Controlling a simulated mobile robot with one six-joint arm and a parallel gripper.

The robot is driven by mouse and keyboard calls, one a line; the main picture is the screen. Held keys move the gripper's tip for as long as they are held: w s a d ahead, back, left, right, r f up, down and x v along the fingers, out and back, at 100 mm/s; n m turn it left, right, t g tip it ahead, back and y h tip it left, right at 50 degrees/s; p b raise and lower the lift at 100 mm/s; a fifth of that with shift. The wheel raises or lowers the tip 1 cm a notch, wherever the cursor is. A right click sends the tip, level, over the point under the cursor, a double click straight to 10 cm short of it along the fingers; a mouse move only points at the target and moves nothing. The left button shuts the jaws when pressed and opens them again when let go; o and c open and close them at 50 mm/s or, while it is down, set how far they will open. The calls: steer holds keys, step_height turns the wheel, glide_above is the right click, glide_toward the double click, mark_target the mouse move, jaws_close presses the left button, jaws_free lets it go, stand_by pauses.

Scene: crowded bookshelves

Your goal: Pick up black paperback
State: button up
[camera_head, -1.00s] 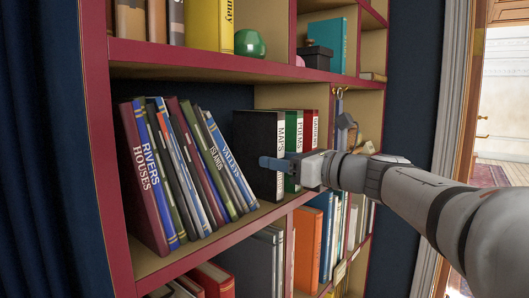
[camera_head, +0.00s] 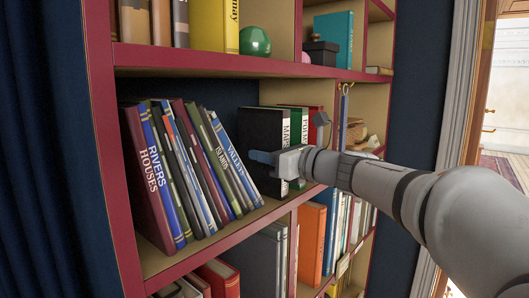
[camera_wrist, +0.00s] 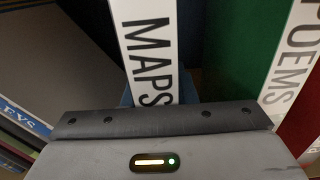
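The black paperback (camera_head: 262,135) stands upright on the middle shelf, its white spine lettered MAPS. In the wrist view its spine (camera_wrist: 148,45) runs down to the front edge of my gripper. My gripper (camera_head: 264,158) is at the lower half of the book. One blue finger lies along its left face in the head view. In the wrist view the bluish fingers (camera_wrist: 158,99) show low on both sides of the spine, mostly hidden by the gripper body. They appear open around the book, with little room; contact is not clear.
A green POEMS book (camera_head: 296,124) and a red one (camera_head: 314,128) stand close on the right. A leaning row of books (camera_head: 190,165) is on the left, with a gap before the black book. Shelf boards run above and below.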

jaws_close()
